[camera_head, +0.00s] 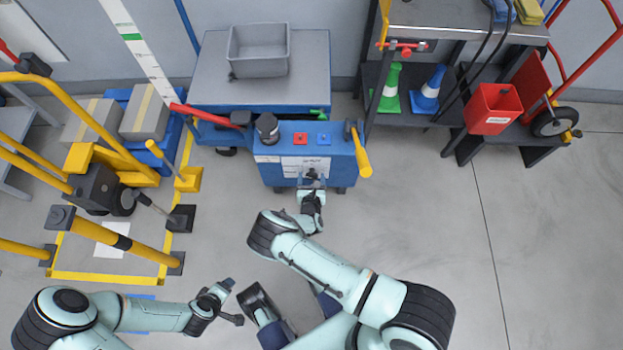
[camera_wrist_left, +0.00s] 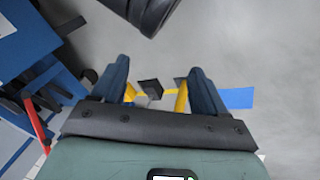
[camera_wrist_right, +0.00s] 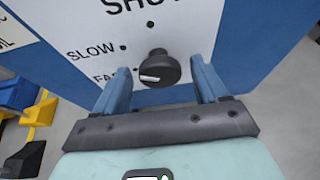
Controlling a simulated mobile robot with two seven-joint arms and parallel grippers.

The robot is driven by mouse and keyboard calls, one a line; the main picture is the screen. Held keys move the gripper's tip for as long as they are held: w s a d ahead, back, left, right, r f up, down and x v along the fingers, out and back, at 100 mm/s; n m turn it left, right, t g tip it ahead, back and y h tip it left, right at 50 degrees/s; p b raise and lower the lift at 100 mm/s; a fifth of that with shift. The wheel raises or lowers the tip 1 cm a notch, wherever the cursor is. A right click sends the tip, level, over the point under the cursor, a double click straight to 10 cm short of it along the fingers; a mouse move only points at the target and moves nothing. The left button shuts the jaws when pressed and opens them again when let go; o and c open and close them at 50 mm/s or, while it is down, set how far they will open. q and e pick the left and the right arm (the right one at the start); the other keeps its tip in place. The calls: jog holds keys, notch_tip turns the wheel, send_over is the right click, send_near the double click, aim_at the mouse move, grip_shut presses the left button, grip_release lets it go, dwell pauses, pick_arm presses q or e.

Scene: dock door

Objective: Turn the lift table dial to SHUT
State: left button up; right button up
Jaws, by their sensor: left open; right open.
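The dial (camera_wrist_right: 159,68) is a round black knob on a white panel (camera_wrist_right: 90,30) of the blue lift table (camera_head: 270,168). Its white mark points left and slightly down, toward the partly hidden label starting "FA". "SLOW" is printed above that, and partly cut-off lettering starting "SHU" is at the top. My right gripper (camera_wrist_right: 161,74) is open, its fingers on either side of the dial; contact cannot be told. In the head view, the right gripper (camera_head: 312,180) is at the panel's front. My left gripper (camera_head: 234,302) is open and empty over the floor.
A grey bin (camera_head: 259,52) stands on the lift table's top. Red and blue buttons and a yellow handle (camera_head: 362,158) are on the table's control box. Yellow rails (camera_head: 120,240) stand at left. Floor at right is clear.

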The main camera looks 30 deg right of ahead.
jog(key=c, duration=1)
jog(key=shift+r+p, duration=0.1)
jog(key=shift+p, duration=0.3)
jog(key=shift+c, duration=0.2)
jog(key=m+y+p, duration=0.1)
jog(key=m+t+p, duration=0.1)
jog(key=m+p, duration=0.1)
jog(key=shift+s+d+y, duration=0.15)
jog(key=shift+y, duration=0.25)
jog(key=shift+m+t+y+p, duration=0.3)
jog(key=shift+m+t+p, duration=0.15)
jog(key=shift+m, duration=0.35)
jog(key=shift+f+m+t+y, duration=0.2)
jog(key=shift+m+t+y, duration=0.1)
jog(key=shift+m, duration=0.2)
jog(key=shift+f+m+t+y, duration=0.1)
jog(key=shift+m+t+y, duration=0.25)
jog(key=shift+m, duration=0.45)
pick_arm(q)
jog(key=s+d+r+g+h, duration=0.1)
jog(key=s+d+r+g, duration=0.1)
jog(key=s+r, duration=0.3)
jog(key=shift+s+d+m, duration=0.3)
jog(key=shift+s+d, duration=0.5)
jog(key=shift+s, duration=0.25)
pick_arm(e)
jog(key=shift+m, duration=0.5)
jog(key=shift+t, duration=0.4)
pick_arm(q)
jog(key=shift+w, duration=0.1)
